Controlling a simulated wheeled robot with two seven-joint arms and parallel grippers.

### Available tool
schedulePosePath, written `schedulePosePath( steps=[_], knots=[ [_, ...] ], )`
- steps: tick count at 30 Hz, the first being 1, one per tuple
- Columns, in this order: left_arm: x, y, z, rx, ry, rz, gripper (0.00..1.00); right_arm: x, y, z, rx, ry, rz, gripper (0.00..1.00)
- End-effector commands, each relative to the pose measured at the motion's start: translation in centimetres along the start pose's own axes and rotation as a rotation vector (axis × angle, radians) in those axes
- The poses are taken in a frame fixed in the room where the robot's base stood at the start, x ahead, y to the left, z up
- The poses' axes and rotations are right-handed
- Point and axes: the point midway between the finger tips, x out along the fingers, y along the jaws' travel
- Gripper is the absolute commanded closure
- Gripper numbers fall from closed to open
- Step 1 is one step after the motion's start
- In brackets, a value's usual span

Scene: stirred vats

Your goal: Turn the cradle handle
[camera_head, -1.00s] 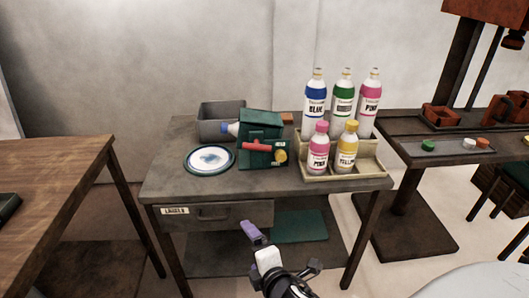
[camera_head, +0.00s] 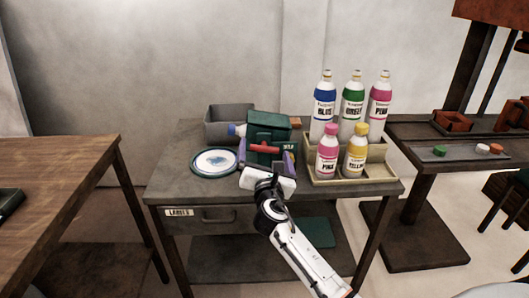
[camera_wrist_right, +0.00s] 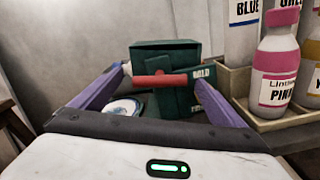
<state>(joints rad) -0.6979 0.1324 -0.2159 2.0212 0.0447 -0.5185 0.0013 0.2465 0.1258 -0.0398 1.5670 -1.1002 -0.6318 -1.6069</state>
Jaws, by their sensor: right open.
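The dark green cradle (camera_head: 268,128) stands on the grey workbench, with its red bar handle (camera_head: 264,149) across the front. In the right wrist view the handle (camera_wrist_right: 160,81) lies roughly level, ahead and between the purple fingers of my right gripper (camera_wrist_right: 158,84). These fingers are open, one to each side, and I see no contact with the handle. In the head view my right gripper (camera_head: 267,162) is just in front of the cradle and hides its lower front. My left gripper is out of view.
A white-blue plate (camera_head: 213,161) and a grey bin (camera_head: 229,124) are left of the cradle. A beige tray (camera_head: 352,179) with several labelled bottles stands close on the right. A wooden table (camera_head: 60,190) is at the left.

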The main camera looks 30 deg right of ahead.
Motion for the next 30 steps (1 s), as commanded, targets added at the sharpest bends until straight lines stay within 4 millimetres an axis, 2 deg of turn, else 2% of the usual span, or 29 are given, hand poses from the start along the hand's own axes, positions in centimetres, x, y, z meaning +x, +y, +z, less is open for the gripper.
schedulePosePath(
  steps=[5,13,14,20,30],
  knots=[
    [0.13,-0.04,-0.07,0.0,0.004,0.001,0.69,1.38,0.03,-0.03,0.002,0.001,0.001,0.06],
    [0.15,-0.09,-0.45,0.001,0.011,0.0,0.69,1.54,0.02,-0.04,0.002,0.002,0.001,0.06],
    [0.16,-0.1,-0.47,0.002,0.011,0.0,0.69,1.54,0.02,-0.04,0.003,0.002,0.001,0.08],
    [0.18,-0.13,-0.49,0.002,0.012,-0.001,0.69,1.51,0.03,-0.05,0.002,0.002,0.001,0.42],
    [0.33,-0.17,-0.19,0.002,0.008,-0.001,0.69,1.48,0.04,-0.11,0.049,0.002,0.002,0.43]
  ],
)
